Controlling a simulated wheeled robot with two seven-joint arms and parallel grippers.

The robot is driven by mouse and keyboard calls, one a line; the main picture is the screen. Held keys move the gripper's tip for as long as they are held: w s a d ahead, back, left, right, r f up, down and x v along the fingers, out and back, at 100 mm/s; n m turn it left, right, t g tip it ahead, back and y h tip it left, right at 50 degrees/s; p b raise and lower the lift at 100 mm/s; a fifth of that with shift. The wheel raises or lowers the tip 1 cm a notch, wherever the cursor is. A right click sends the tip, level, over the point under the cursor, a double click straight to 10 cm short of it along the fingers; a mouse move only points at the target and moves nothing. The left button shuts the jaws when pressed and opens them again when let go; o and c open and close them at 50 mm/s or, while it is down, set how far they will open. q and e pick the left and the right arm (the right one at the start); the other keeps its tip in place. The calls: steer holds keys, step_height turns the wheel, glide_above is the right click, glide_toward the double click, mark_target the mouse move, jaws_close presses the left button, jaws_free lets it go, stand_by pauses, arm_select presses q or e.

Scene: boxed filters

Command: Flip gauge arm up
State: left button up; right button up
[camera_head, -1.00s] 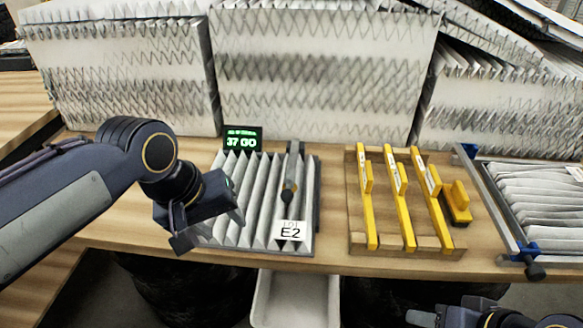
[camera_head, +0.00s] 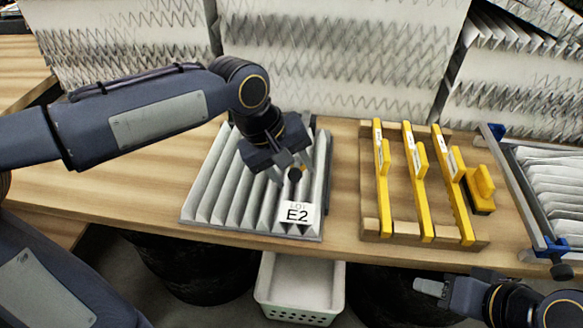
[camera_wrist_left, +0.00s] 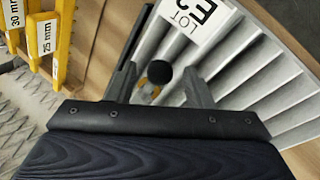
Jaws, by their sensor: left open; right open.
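The gauge arm's dark round knob (camera_head: 295,174) shows over the filter; most of the arm is hidden behind my left gripper (camera_head: 292,176). The left gripper is open, and its fingers are at either side of the knob. In the left wrist view the knob (camera_wrist_left: 160,72) sits between the two open fingers, with a gap to each. My right gripper (camera_head: 432,288) is open and empty at the lower right, in front of the bench edge.
Yellow gauges stand in a wooden rack (camera_head: 372,228) right of the filter, with a yellow-handled block (camera_head: 484,185) beside them. A blue-cornered frame (camera_head: 520,205) holds another filter at far right. A white bin (camera_head: 300,285) is below the bench edge. Large pleated panels (camera_head: 340,60) stand behind.

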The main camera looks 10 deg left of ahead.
arm_select(q)
jaws_close()
stand_by(0.3)
